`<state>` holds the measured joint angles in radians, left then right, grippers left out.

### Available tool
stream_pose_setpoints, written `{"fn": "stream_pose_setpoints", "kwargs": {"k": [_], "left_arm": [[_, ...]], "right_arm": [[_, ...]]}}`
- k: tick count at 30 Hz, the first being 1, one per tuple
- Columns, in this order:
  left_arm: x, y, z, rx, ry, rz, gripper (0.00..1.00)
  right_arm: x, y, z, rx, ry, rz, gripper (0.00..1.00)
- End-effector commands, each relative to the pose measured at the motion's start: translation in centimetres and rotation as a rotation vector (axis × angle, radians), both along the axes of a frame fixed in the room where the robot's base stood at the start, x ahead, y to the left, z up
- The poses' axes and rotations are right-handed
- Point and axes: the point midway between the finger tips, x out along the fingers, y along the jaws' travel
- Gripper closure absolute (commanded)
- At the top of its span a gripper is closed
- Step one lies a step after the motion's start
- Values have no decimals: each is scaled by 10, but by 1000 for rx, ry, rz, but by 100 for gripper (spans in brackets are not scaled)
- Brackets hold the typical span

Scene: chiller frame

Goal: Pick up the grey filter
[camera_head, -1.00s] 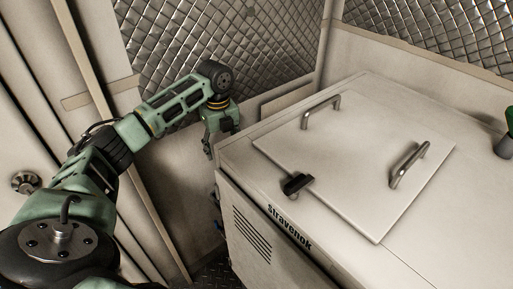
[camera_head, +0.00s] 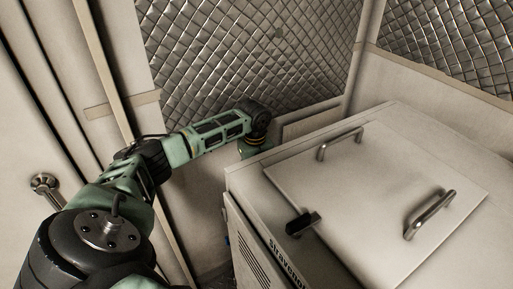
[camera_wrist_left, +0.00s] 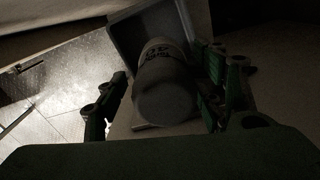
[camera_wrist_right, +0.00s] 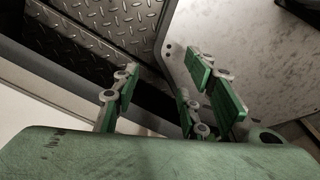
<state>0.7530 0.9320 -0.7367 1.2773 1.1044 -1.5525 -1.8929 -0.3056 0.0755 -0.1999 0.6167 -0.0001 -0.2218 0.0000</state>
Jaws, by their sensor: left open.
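The grey filter (camera_wrist_left: 163,72), a cylinder with dark lettering near its far end, shows in the left wrist view. It lies in shadow in front of a grey box-like housing. My left gripper (camera_wrist_left: 160,105) is open, with one finger on each side of the filter; I cannot tell whether they touch it. In the head view my left arm reaches down behind the chiller's far left corner, and its fingers and the filter are hidden there. My right gripper (camera_wrist_right: 165,105) is open and empty in the right wrist view, and is not in the head view.
The white chiller cabinet (camera_head: 245,195) stands at the right, with a lid (camera_head: 375,185) carrying two metal handles and a black latch (camera_head: 302,223). A quilted metal wall (camera_head: 240,50) is behind. Diamond-plate floor (camera_wrist_right: 115,25) shows in the right wrist view.

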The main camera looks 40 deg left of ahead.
Motion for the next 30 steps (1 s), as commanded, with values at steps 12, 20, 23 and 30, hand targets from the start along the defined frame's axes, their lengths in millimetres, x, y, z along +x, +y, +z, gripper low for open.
{"fn": "stream_pose_setpoints", "kwargs": {"k": [12, 20, 23, 30], "left_arm": [[0, 0, -7, 0, 1, 0, 46], [0, 0, -7, 0, 1, 1, 68], [0, 0, -7, 0, 1, 1, 77], [-1, 0, -7, 0, 1, 1, 96]], "right_arm": [[9, 1, 1, 2, -13, 0, 60], [8, -3, 1, -3, -13, 2, 60], [8, -4, 1, -3, -13, 2, 60], [8, -5, 1, -5, -12, 3, 60]]}}
